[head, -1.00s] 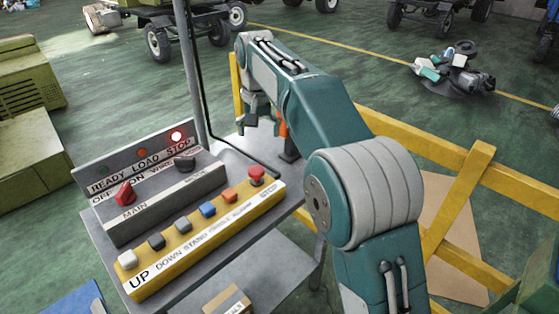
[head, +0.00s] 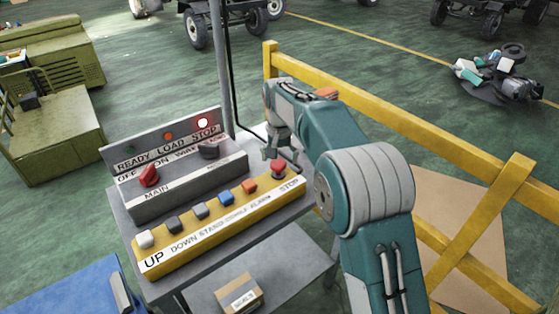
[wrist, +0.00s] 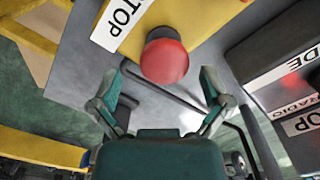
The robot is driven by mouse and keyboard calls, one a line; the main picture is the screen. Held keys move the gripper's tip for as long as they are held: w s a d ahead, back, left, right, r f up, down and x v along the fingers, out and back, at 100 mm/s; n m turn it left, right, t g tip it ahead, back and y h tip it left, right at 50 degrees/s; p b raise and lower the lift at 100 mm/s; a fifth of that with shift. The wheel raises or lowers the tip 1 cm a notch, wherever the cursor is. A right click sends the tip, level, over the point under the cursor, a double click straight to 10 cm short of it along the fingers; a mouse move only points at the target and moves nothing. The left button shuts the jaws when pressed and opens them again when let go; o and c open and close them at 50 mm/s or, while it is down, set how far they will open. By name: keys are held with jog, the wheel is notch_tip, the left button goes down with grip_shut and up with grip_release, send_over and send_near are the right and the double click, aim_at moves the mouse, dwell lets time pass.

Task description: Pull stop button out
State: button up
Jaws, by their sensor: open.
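The red mushroom-shaped stop button (head: 278,167) stands at the right end of the yellow button box (head: 215,228), by the label STOP. In the wrist view the red stop button (wrist: 164,60) is just beyond my open fingertips, roughly centred between them but not gripped. My gripper (wrist: 160,88) is open and empty, with one finger on each side. In the head view my gripper (head: 280,150) hangs just behind the stop button, partly hidden by my arm. The STOP lamp (head: 203,123) on the upright panel is lit.
Several other buttons, white, black, grey, blue and orange, line the yellow box. A grey switch box (head: 180,184) with a red knob (head: 149,175) stands behind it. A post (head: 222,70) rises behind the panel. A yellow railing (head: 400,110) runs to the right.

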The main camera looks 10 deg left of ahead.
aim_at(277, 161)
jog(key=shift+a+f, duration=0.1)
jog(key=shift+f, duration=0.25)
jog(key=shift+a+f, duration=0.1)
jog(key=shift+a, duration=0.2)
jog(key=shift+d, duration=0.25)
jog(key=c, duration=1.4)
jog(key=shift+o, duration=0.2)
jog(key=shift+a+r, duration=0.1)
jog(key=shift+r, duration=0.75)
jog(key=o, duration=1.4)
jog(key=shift+c, duration=0.2)
notch_tip(277, 161, up, 12)
